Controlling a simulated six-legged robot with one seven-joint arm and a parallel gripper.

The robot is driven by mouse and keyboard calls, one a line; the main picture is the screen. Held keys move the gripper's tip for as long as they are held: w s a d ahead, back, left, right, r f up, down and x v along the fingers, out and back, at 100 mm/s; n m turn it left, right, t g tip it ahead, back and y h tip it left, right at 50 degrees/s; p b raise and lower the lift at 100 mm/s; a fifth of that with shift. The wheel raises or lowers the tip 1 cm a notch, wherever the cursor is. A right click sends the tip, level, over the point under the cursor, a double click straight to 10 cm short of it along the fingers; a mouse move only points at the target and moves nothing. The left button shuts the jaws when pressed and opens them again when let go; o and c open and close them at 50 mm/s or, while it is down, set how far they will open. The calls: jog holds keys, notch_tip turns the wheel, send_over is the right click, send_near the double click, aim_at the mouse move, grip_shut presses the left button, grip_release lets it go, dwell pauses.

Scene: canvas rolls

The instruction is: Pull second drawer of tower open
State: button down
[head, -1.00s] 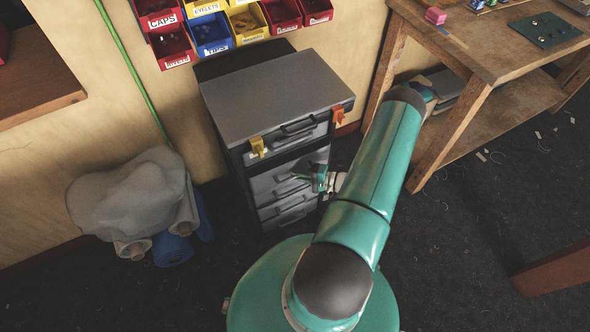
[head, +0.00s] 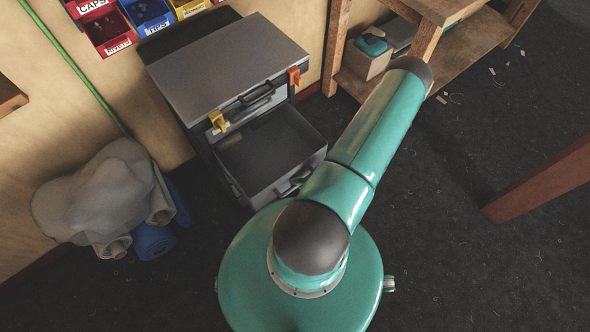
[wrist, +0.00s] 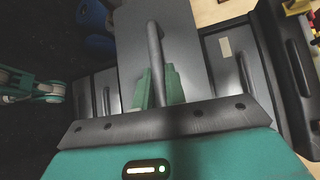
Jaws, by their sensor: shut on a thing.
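The drawer tower (head: 228,68) is a grey cabinet with a dark frame, a handle and yellow and orange latches on its top case. The second drawer (head: 275,137) stands pulled well out under the top case, its dark interior showing. It looks mostly bare, with a small brownish piece at the back left. In the wrist view my gripper (wrist: 158,88) has its green fingers on either side of the bar handle (wrist: 155,50) on the drawer front (wrist: 190,45), shut on it.
A cloth-covered bundle of rolls (head: 105,195) and a blue roll (head: 154,241) lie on the floor at left. A wooden workbench (head: 425,45) stands at right behind my arm. A reddish wooden leg (head: 540,180) crosses the right side.

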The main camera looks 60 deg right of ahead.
jog(key=c, duration=1.7)
grip_release()
jog(key=v, duration=1.3)
jog(key=shift+s+d+r, duration=0.15)
jog(key=shift+s+d, duration=0.05)
jog(key=shift+s, duration=0.1)
